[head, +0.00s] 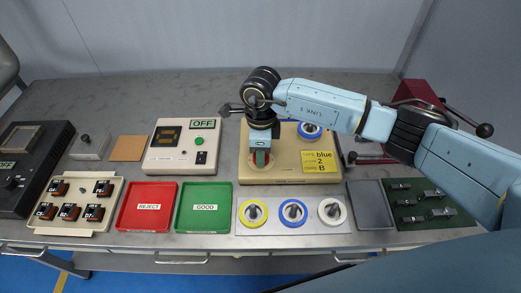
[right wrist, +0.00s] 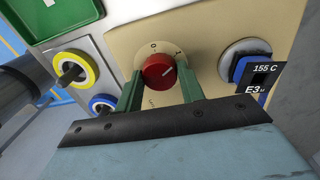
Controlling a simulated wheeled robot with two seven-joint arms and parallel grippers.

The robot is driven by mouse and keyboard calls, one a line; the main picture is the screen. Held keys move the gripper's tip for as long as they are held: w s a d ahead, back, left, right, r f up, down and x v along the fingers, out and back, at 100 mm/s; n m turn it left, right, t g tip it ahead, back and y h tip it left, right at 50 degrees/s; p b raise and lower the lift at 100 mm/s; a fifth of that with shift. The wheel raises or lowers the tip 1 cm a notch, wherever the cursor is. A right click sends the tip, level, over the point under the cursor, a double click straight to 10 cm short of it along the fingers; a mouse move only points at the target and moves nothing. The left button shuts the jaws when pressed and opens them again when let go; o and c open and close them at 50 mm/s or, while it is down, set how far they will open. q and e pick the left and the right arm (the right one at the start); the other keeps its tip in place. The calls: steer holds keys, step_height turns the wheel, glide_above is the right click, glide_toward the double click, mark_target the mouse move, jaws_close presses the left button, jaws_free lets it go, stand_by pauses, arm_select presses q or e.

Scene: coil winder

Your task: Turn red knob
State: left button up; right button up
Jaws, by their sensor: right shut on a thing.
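The red knob (right wrist: 158,71) stands on the beige panel of the coil winder (right wrist: 125,35), with small printed marks around it. My right gripper (right wrist: 160,78) has its two green fingers on either side of the knob and is shut on it. I cannot clearly read which mark the knob points to. In the head view my right gripper (head: 261,158) reaches down onto the winder (head: 282,172) and hides the knob. My left gripper is not in view.
Yellow (head: 254,212), blue (head: 293,212) and white (head: 332,210) spools stand in front of the winder. A red tray (head: 147,222), a green tray (head: 204,222) and a tester reading OFF (head: 180,162) lie left. A grey tray (head: 371,222) lies right.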

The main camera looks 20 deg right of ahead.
steer(key=m, duration=0.3)
steer(key=shift+m, duration=0.4)
steer(key=m, duration=0.2)
steer(key=shift+d+r+m+p, duration=0.1)
steer(key=shift+m+p, duration=0.3)
steer(key=m+p, duration=0.1)
steer(key=m, duration=0.4)
steer(key=shift+p, duration=0.3)
steer(key=m+p, duration=0.2)
steer(key=m, duration=0.4)
steer(key=shift+s+m+t+p, duration=0.1)
steer(key=shift+m+t+p, duration=0.25)
steer(key=shift+m+t, duration=0.05)
steer(key=m+p, duration=0.3)
steer(key=m, duration=0.2)
steer(key=shift+m, duration=0.4)
steer(key=o, duration=1)
steer(key=shift+c, duration=0.2)
